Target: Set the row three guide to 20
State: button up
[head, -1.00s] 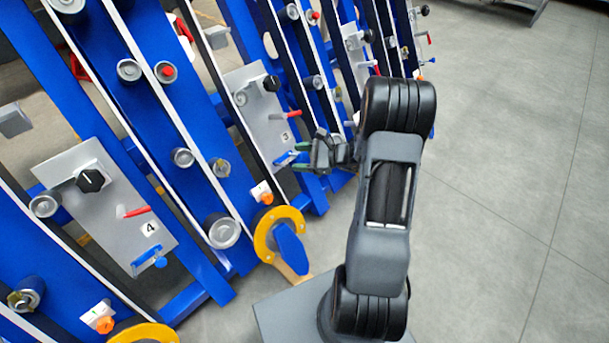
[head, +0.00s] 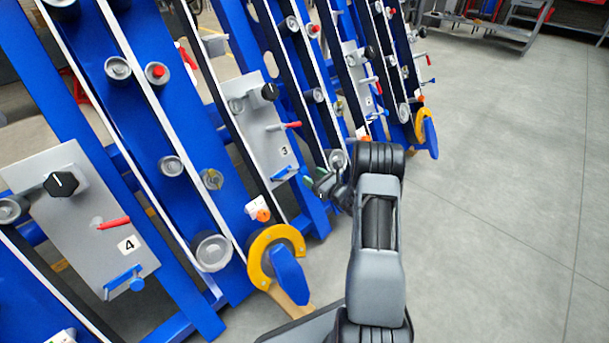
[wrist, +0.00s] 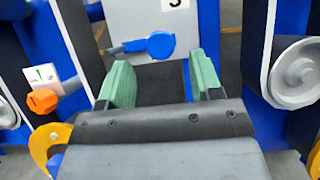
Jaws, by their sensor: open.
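The row three panel (head: 262,130) is a grey plate marked 3. It carries a black knob (head: 269,91), a red lever (head: 288,125) and a blue handle (head: 283,172). The wrist view shows the panel's lower part (wrist: 145,22) and the blue handle (wrist: 158,45) just beyond my fingertips. An orange knob (head: 263,215) with a small white plate sits lower left of the panel; it also shows in the wrist view (wrist: 42,100). No scale reading is legible, and I cannot tell which part is the guide. My gripper (wrist: 160,83) is open and empty, below the blue handle.
The row four panel (head: 85,215) stands at left. Blue frame bars and grey rollers (head: 211,250) surround the panels. Open grey floor (head: 500,190) lies to the right.

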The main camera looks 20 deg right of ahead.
aim_at(304, 170)
jog(key=shift+b+x, duration=0.6)
jog(key=shift+x, duration=1.75)
